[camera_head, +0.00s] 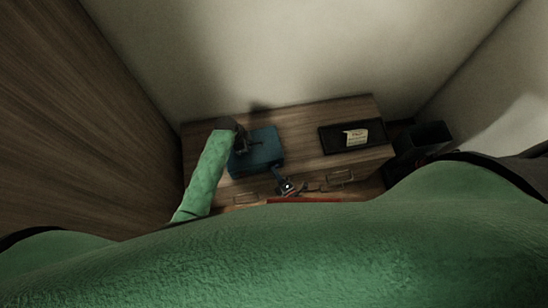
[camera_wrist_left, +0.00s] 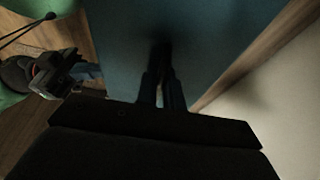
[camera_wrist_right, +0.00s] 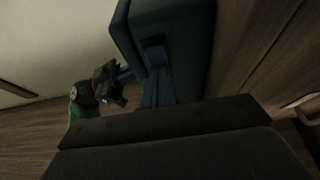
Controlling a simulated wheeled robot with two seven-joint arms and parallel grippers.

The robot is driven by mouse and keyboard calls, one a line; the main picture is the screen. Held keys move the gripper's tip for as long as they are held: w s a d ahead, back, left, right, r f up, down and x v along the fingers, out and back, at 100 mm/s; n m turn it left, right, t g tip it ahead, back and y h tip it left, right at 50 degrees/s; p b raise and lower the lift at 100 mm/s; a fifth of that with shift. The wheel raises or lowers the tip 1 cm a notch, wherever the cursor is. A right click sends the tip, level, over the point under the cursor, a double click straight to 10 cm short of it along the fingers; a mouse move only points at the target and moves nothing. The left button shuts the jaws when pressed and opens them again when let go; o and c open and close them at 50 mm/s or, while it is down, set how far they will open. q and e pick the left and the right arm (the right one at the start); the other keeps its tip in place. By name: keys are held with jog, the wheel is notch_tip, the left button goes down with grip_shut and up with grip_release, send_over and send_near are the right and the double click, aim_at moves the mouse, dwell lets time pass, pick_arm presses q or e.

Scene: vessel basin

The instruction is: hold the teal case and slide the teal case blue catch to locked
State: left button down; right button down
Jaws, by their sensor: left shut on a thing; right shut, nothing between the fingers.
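The teal case (camera_head: 262,150) lies on the wooden cabinet top near its front edge. My left gripper (camera_head: 243,146) is over its left part. In the left wrist view my left fingers (camera_wrist_left: 162,68) are shut on the teal case (camera_wrist_left: 215,40), with a dark shadow at the tips. My right gripper (camera_head: 282,180) is at the front side of the case. In the right wrist view my right fingers (camera_wrist_right: 160,85) are closed and empty just below the blue catch (camera_wrist_right: 153,44). I cannot tell whether they touch it. The catch's exact position is unclear.
A black tray (camera_head: 328,143) with a cream paper note (camera_head: 356,137) lies on the right of the cabinet top. A dark bin (camera_head: 432,135) stands right of the cabinet. Drawer handles (camera_head: 341,179) are on the cabinet front. The wall is close behind.

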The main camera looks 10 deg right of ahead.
jog(key=shift+a, duration=0.6)
jog(key=a, duration=0.2)
jog(key=shift+a, duration=0.4)
jog(key=v, duration=1)
pick_arm(q)
jog(key=c, duration=1.5)
grip_release()
pick_arm(e)
jog(key=shift+f, duration=0.1)
pick_arm(q)
jog(key=shift+o, duration=0.2)
jog(key=shift+r, duration=0.1)
